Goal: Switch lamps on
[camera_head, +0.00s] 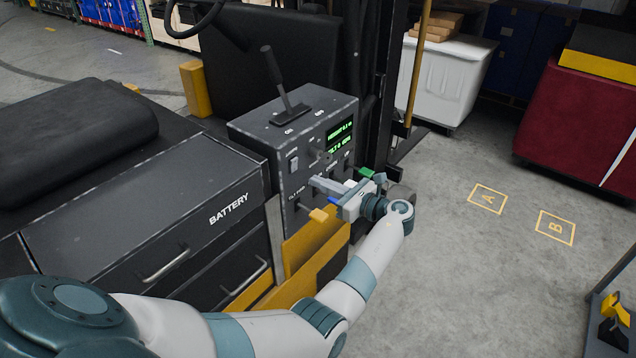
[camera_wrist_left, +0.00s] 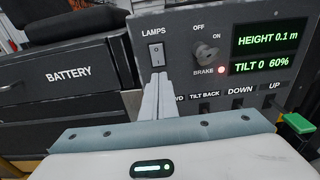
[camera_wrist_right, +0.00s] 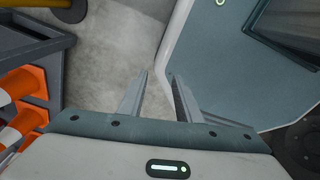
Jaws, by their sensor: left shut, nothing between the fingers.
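The lamps switch (camera_wrist_left: 156,55) is a pale rocker under the label LAMPS on the dark control panel (camera_wrist_left: 185,30). I cannot tell which way it is set. In the head view the switch (camera_head: 293,163) is small on the front of the control box (camera_head: 262,140). My left gripper (camera_head: 314,184) is in front of that panel; in the left wrist view its fingers (camera_wrist_left: 158,82) are shut and empty, with tips just below the switch. Whether they touch the panel is unclear. My right gripper (camera_wrist_right: 157,76) shows only in its wrist view, its fingers apart and empty.
Beside the switch are an OFF/ON key knob (camera_wrist_left: 206,53), a red brake light (camera_wrist_left: 221,69) and a green display (camera_wrist_left: 262,52). A lever (camera_head: 273,75) stands on the box. A battery cabinet (camera_head: 140,215) is to the left. Traffic cones (camera_wrist_right: 22,95) are near my right gripper.

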